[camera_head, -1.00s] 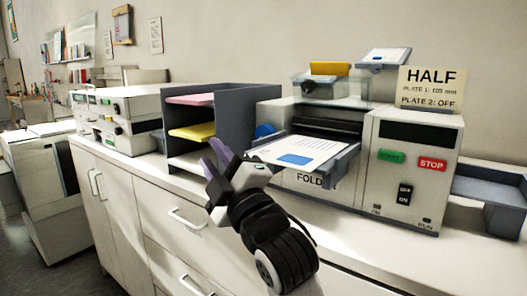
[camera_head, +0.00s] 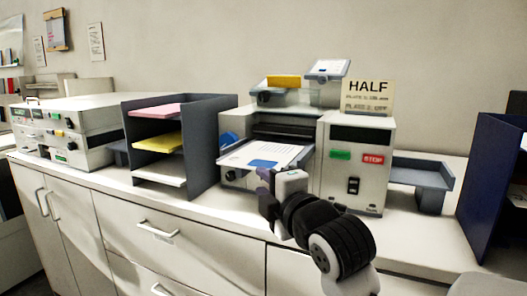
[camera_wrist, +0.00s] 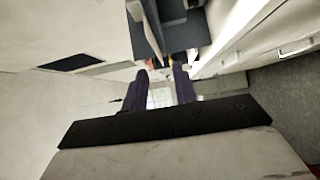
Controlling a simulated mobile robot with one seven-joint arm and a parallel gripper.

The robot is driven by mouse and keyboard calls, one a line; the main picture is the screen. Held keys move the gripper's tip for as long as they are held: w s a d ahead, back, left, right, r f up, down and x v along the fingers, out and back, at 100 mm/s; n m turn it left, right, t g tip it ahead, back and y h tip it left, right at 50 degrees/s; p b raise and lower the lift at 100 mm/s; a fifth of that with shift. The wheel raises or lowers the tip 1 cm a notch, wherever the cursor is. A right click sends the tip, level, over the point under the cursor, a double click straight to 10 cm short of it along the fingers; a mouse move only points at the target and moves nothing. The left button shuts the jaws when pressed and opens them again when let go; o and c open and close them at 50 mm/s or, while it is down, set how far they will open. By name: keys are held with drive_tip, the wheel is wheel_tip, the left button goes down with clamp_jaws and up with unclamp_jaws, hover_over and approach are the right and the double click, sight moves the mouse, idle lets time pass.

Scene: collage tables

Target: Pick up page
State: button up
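A white page (camera_head: 265,150) with a blue block printed on it lies on the sloping feed tray of the folding machine (camera_head: 380,188). Part of the tray's front is hidden behind my gripper. My gripper (camera_head: 265,180) is in front of the tray in the head view, at the page's lower edge in the picture. I cannot tell if it touches the tray. In the wrist view my gripper's two purple fingers (camera_wrist: 160,88) stand apart, with nothing seen held between them.
A dark sorter (camera_head: 205,150) with pink, yellow and white sheets stands left of the folding machine. A grey out-tray (camera_head: 422,176) is at its right, and a dark blue panel (camera_head: 490,190) stands further right. A HALF sign (camera_head: 368,97) stands on top. White counter shows in front.

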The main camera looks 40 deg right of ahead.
drive_tip(key=a+p+x, duration=0.1)
drive_tip(key=p+x, duration=0.1)
drive_tip(key=x, duration=0.5)
drive_tip(key=shift+w+r+p, duration=0.15)
drive_tip(key=shift+w+p, duration=0.25)
clamp_jaws()
